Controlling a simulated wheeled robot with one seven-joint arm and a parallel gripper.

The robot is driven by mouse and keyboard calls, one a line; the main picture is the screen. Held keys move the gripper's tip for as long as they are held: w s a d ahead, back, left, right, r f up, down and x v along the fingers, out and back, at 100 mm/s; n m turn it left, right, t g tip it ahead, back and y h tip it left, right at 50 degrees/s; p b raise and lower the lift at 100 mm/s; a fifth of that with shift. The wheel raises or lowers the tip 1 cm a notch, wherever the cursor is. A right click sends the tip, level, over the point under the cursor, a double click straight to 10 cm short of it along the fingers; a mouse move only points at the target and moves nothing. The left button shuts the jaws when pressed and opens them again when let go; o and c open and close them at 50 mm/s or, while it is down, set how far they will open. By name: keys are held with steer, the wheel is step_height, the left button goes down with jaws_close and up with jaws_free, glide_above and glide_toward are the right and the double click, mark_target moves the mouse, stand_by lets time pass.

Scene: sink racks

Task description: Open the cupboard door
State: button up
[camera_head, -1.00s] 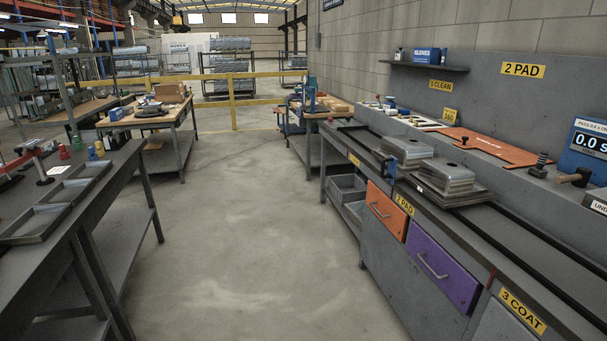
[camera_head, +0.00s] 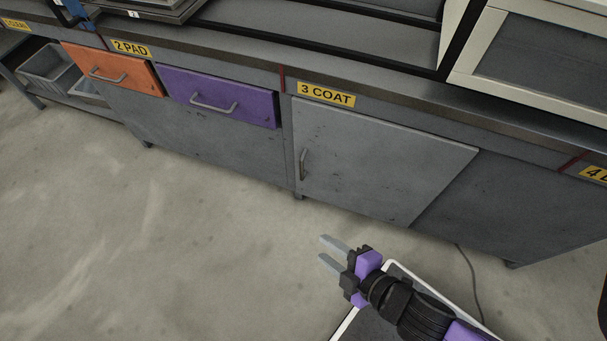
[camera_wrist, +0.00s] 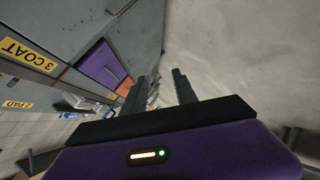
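The grey cupboard door (camera_head: 375,160) sits under the yellow "3 COAT" label in the head view and looks closed. Its small vertical handle (camera_head: 303,164) is near the door's left edge. My gripper (camera_head: 328,252) is in front of and below the door, over the floor, pointing left. Its two fingers are apart with nothing between them. In the wrist view the fingers (camera_wrist: 157,95) are also spread and empty, with the "3 COAT" label (camera_wrist: 28,53) at the left.
An orange drawer (camera_head: 112,70) and a purple drawer (camera_head: 220,95) with bar handles are left of the door, both looking closed. Grey bins (camera_head: 48,72) sit on a low shelf at the far left. A cable (camera_head: 470,280) lies at the right. The floor (camera_head: 150,240) at left is clear.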

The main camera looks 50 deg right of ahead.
steer(key=w+d+f+n+g+h+b, duration=0.1)
steer(key=w+d+f+n+b, duration=0.15)
steer(key=f, duration=0.35)
steer(key=w+d+f+n+h+b, duration=0.1)
steer(key=w+f+n+b, duration=0.15)
steer(key=f, duration=0.35)
steer(key=n+g+h+b, duration=0.1)
steer(key=n+h+b, duration=0.95)
steer(key=b, duration=0.55)
glide_toward(301, 168)
steer(key=w+d+m+h, duration=0.2)
steer(key=d, duration=0.1)
steer(key=shift+y, duration=0.25)
steer(key=x, duration=0.2)
steer(key=b+x, duration=0.1)
steer(key=x, duration=0.1)
steer(key=f+b+x, duration=0.1)
steer(key=x, duration=0.2)
steer(key=shift+w, duration=0.15)
steer(key=shift+c, duration=0.4)
jaws_close()
